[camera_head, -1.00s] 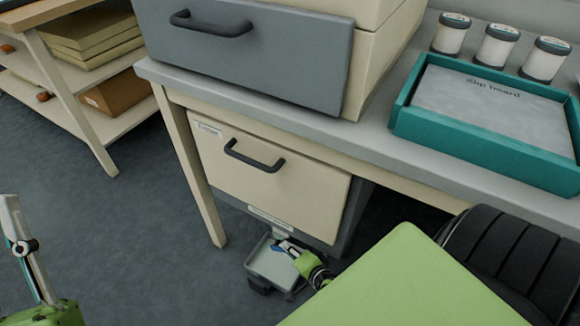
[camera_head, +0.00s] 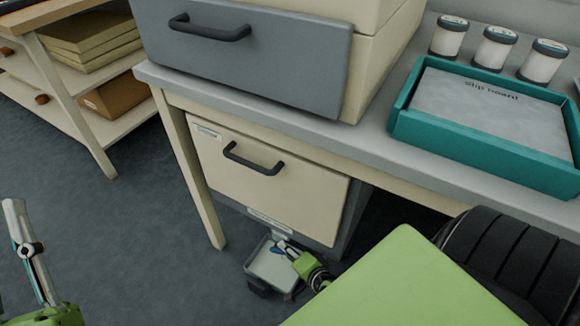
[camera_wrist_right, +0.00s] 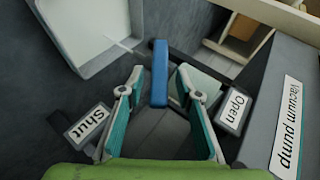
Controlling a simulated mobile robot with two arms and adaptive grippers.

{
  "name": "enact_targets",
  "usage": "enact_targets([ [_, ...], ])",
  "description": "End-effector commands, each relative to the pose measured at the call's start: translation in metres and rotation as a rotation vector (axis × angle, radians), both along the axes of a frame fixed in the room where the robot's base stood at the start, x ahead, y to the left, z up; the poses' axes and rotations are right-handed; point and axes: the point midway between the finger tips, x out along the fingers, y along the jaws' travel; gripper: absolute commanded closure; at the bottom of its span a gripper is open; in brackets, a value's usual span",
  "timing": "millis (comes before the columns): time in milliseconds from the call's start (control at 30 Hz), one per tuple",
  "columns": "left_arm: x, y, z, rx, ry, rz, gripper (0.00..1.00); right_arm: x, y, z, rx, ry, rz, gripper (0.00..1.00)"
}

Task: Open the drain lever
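The drain lever is a blue bar (camera_wrist_right: 160,85) standing upright in the right wrist view. It lies between the two fingertips of my right gripper (camera_wrist_right: 160,76), with a visible gap on each side. The right gripper is open and not clamped on it. A "Shut" label (camera_wrist_right: 87,126) is to the left of the lever and an "Open" label (camera_wrist_right: 234,110) to the right. In the head view my right gripper (camera_head: 283,249) is low beneath the cabinet, by a small tray. My left gripper (camera_head: 25,248) shows only partly at the left edge; its opening is unclear.
The pale tray (camera_head: 262,268) is on the floor below the cream drawer (camera_head: 250,182). It also appears upper left in the wrist view (camera_wrist_right: 90,28). A "Vacuum pump" label (camera_wrist_right: 288,122) is on a grey housing at right. A table leg (camera_head: 190,170) stands left; floor beyond is clear.

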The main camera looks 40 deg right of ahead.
Motion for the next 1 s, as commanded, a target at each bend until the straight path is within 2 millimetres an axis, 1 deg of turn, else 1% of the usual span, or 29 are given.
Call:
enact_targets([
  [133, 0.000, 0.000, 0.001, 0.000, -0.001, -0.001, 0.79, -0.007, 0.002, 0.004, 0.002, 0.000, 0.000, 0.68],
  [233, 0.000, 0.000, 0.000, 0.000, -0.001, -0.001, 0.79, -0.019, 0.002, 0.010, 0.002, 0.001, -0.001, 0.68],
  [500, 0.000, 0.000, 0.000, 0.000, 0.000, 0.000, 0.79, -0.066, 0.005, 0.040, 0.000, 0.002, 0.000, 0.68],
  [700, 0.000, 0.000, 0.000, 0.000, 0.000, 0.000, 0.79, -0.091, 0.007, 0.057, 0.000, 0.001, 0.000, 0.68],
  [833, 0.000, 0.000, 0.000, 0.000, 0.000, 0.000, 0.79, -0.099, 0.008, 0.062, 0.000, 0.000, 0.000, 0.68],
  [1000, 0.000, 0.000, 0.000, 0.000, 0.000, 0.000, 0.79, -0.101, 0.008, 0.064, 0.001, -0.001, 0.000, 0.68],
])
